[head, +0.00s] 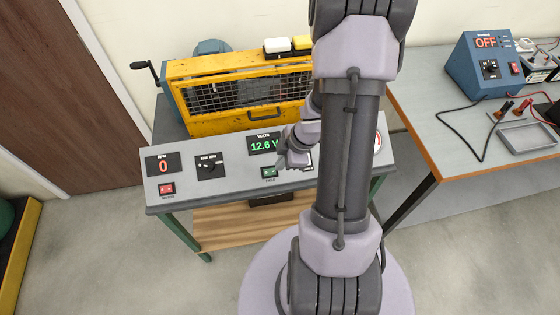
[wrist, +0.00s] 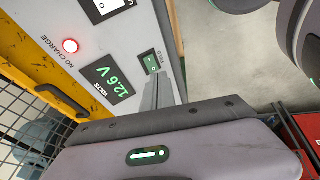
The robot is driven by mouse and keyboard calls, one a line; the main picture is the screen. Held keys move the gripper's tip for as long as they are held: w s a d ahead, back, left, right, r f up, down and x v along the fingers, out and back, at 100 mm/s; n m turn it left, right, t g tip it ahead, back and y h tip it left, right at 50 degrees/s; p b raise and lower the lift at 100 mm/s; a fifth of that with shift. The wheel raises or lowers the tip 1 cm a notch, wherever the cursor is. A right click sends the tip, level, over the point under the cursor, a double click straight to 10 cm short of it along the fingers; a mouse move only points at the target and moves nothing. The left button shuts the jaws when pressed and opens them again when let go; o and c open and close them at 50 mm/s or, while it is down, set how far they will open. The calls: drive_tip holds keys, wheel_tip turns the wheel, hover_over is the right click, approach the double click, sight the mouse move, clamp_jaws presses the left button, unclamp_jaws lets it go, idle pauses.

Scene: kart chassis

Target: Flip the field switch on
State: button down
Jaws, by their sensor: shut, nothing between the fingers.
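The field switch (head: 269,173) is a small green rocker on the sloped grey panel, just below the volts display (head: 264,145). It also shows in the wrist view (wrist: 151,63), beside its FIELD label. I cannot tell which way its rocker is tipped. My gripper (head: 282,162) is close to the switch, at its right in the head view. In the wrist view its shut, empty fingers (wrist: 159,82) point at the switch and their tips are near its edge. I cannot tell whether they touch it. The volts display reads 12.6 V.
The panel also bears an RPM display (head: 163,165) at 0, a knob (head: 208,165) and a red motor switch (head: 166,189). The no-charge lamp (wrist: 71,46) glows red. A yellow mesh guard (head: 232,97) stands behind. A bench (head: 440,145) with a blue supply (head: 484,65) is at right.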

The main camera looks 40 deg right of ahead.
drive_tip(key=p+v, duration=0.4)
drive_tip(key=v, duration=0.2)
drive_tip(key=shift+d, duration=0.45)
drive_tip(key=shift+r, duration=0.1)
